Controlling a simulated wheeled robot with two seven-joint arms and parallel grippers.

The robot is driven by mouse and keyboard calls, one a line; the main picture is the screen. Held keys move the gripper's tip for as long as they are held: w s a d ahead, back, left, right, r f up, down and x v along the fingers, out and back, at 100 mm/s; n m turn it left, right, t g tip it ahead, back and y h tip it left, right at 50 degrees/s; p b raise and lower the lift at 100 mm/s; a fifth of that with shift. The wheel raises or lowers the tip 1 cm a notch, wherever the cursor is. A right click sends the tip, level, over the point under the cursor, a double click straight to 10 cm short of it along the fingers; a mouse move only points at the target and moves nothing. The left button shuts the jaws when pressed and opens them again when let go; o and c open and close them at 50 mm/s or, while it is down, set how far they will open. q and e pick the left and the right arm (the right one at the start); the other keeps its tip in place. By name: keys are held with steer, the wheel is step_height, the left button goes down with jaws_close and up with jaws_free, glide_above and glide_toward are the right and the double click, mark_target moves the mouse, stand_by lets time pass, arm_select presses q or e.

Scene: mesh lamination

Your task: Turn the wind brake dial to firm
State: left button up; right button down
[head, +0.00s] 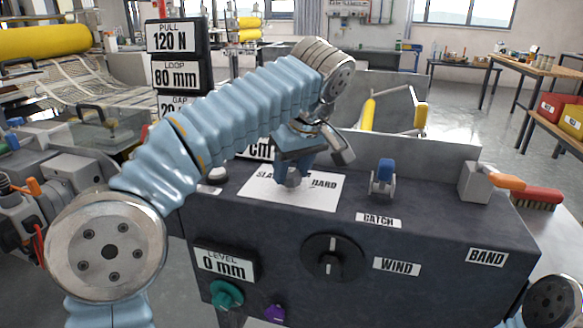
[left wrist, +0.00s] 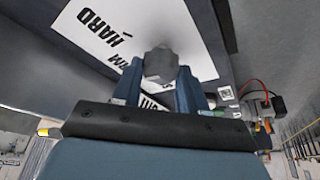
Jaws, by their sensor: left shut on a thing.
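The white plate (head: 318,196) lies on top of the dark machine housing and reads "HARD" at its right, with "SLA" showing at its left; my gripper covers its middle. A grey knob (left wrist: 160,63) stands on this plate between my left fingers in the left wrist view. My left gripper (head: 292,176) points down over the plate and is shut on the knob. The knob's pointer and exact setting are hidden. In the left wrist view "HARD" and part of "FIRM" show upside down on the plate (left wrist: 88,22). My right gripper is out of view.
An orange-handled lever (head: 507,181) is at right.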

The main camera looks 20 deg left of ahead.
arm_select(q)
steer(key=shift+n, duration=0.6)
steer(key=o, duration=1.1)
steer(key=shift+c, duration=0.2)
steer(key=v, duration=0.7)
steer(key=shift+d+r, duration=0.25)
